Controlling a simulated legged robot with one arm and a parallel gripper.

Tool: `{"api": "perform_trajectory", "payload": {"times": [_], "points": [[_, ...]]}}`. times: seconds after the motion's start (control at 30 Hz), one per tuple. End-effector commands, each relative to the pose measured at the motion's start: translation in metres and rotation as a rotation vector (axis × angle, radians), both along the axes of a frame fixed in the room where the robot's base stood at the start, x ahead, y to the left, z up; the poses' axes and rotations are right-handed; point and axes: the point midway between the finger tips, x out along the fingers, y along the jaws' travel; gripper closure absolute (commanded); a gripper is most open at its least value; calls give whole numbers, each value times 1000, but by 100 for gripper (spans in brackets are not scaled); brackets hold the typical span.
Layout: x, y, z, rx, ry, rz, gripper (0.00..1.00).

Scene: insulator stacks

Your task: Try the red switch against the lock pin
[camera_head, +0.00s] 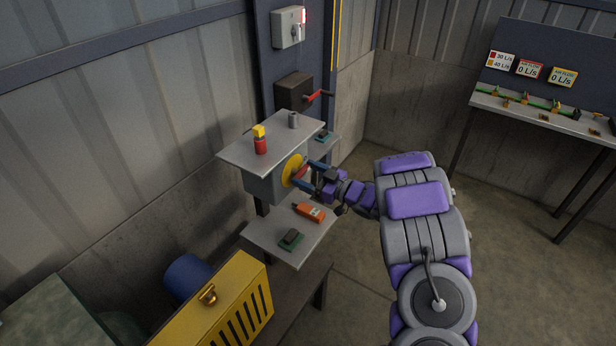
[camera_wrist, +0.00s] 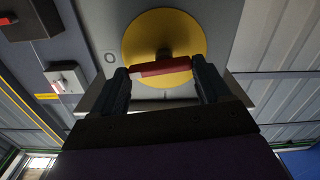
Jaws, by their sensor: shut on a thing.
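The red switch (camera_head: 301,172) is a bar handle on a round yellow disc (camera_head: 291,168), on the front of a grey box (camera_head: 264,185) under a small shelf. I cannot make out the lock pin; a small dark ring (camera_wrist: 110,58) shows beside the disc.
A lower shelf (camera_head: 268,236) holds an orange device (camera_head: 309,211). A dark box with a red lever (camera_head: 318,96) is behind. A yellow slotted cabinet (camera_head: 226,306) stands front left.

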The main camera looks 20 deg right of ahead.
Motion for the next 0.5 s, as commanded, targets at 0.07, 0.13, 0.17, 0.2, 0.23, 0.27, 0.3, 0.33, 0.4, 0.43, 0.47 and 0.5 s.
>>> {"api": "perform_trajectory", "payload": {"times": [0.07, 0.13, 0.17, 0.2, 0.23, 0.27, 0.3, 0.33, 0.4, 0.43, 0.47, 0.5], "points": [[1, -1, 1, 0, -2, -3, 54], [1, -1, 1, 0, -1, -4, 21], [1, -1, 1, -1, -1, -3, 18], [1, -1, 1, -1, -1, -3, 14], [0, -1, 1, -1, -1, -3, 11], [0, -1, 1, 0, 0, -2, 8], [0, -1, 1, 0, 0, -2, 4], [0, -1, 1, 0, 0, -2, 1], [0, 0, 1, 0, 0, -1, 0], [0, 0, 1, 0, 0, -1, 0], [0, 0, 1, 0, 0, -1, 0], [0, 0, 1, 0, 0, -1, 0]]}}
